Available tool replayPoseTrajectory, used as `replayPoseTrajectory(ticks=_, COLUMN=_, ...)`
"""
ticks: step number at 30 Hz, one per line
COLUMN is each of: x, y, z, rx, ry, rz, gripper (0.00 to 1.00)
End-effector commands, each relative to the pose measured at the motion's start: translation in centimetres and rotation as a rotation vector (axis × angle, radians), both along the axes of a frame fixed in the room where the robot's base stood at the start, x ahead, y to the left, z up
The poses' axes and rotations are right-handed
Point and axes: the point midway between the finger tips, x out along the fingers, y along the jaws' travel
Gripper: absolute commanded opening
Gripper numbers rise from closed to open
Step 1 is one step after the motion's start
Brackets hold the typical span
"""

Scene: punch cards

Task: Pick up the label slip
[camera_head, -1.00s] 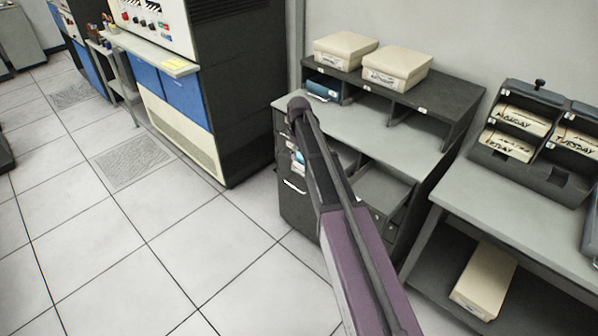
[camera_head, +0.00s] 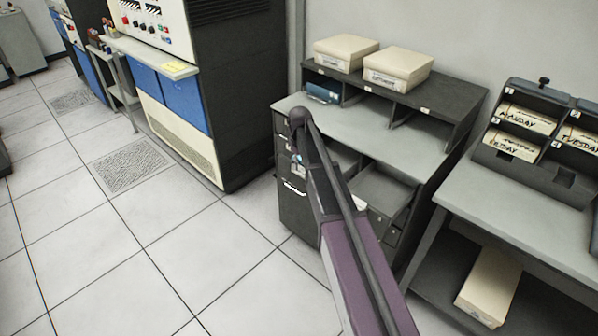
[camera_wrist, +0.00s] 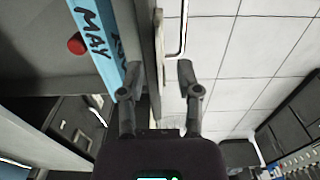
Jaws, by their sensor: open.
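A pale blue strip with dark hand lettering reading "MAY" (camera_wrist: 95,35) shows at the upper left of the wrist view, partly cut off by the frame. I cannot tell for sure whether it is the label slip. My gripper (camera_wrist: 159,75) is open, with its two fingers apart. The left finger is just right of the strip's lower end in the picture; whether they touch is unclear. A cabinet edge (camera_wrist: 158,35) shows beyond the fingers. In the head view my arm hides the gripper, and only a small blue patch (camera_head: 297,158) shows beside the arm at the cabinet front.
The grey desk (camera_head: 415,140) carries two cream boxes (camera_head: 345,51) (camera_head: 397,67) on its shelf. A white drawer handle (camera_head: 293,187) is on its front. A yellow paper (camera_head: 178,67) lies on the console ledge. A card rack (camera_head: 528,125) stands at right.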

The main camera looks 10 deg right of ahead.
Motion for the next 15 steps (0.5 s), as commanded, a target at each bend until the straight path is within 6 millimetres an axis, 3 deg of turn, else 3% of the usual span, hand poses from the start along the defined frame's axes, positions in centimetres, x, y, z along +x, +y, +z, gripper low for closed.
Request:
replayPoseTrajectory(ticks=6, x=0.00, y=0.00, z=0.00, rx=0.000, ry=0.000, rz=0.000, gripper=0.44)
replayPoseTrajectory(ticks=7, x=0.00, y=0.00, z=0.00, rx=0.000, ry=0.000, rz=0.000, gripper=0.41)
replayPoseTrajectory(ticks=9, x=-0.01, y=0.01, z=0.00, rx=0.000, ry=0.000, rz=0.000, gripper=0.21)
replayPoseTrajectory(ticks=12, x=0.00, y=0.01, z=0.00, rx=0.000, ry=0.000, rz=0.000, gripper=0.00)
replayPoseTrajectory(ticks=15, x=0.00, y=0.01, z=0.00, rx=0.000, ry=0.000, rz=0.000, gripper=0.00)
